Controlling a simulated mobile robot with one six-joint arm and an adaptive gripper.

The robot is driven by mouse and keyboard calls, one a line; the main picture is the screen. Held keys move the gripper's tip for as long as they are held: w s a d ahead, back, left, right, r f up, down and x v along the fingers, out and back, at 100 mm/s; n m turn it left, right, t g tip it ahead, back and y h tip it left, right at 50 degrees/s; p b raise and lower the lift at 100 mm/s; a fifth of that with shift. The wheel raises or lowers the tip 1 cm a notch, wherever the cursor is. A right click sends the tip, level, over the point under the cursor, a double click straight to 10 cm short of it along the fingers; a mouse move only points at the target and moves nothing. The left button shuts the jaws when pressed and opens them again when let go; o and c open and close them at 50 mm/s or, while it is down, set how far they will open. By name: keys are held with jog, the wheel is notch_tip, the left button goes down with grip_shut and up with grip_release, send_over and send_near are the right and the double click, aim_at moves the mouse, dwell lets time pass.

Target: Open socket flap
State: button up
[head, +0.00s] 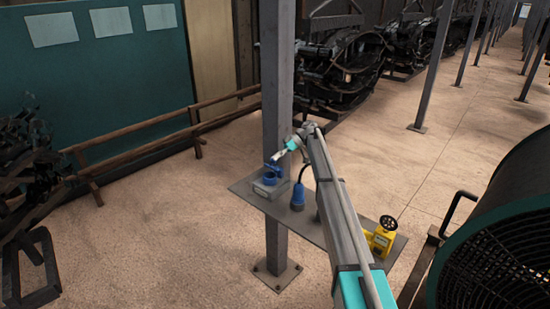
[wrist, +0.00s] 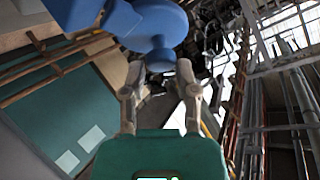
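The blue socket (head: 271,180) sits on a grey box on a small shelf fixed to a steel post. In the wrist view the blue socket body (wrist: 128,22) fills the upper left, with a rounded blue part (wrist: 160,58) hanging down from it, seemingly the flap. I cannot tell how far the flap is open. My gripper (head: 277,157) is just above the socket. In the wrist view my gripper (wrist: 158,70) has its fingers apart, with the tip of the blue part at the gap between them. No firm contact shows.
A blue plug (head: 297,197) with a dark cable stands on the grey shelf (head: 244,188) right of the socket. A yellow device (head: 380,237) is at the shelf's right end. The steel post (head: 276,90) rises close behind the socket. A large fan-like drum (head: 500,240) is at right.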

jog(key=o, duration=0.4)
jog(key=shift+w+a+f, duration=0.15)
jog(key=shift+w+a, duration=0.05)
jog(key=shift+a, duration=0.05)
jog(key=shift+s+d, duration=0.1)
jog(key=shift+d, duration=0.05)
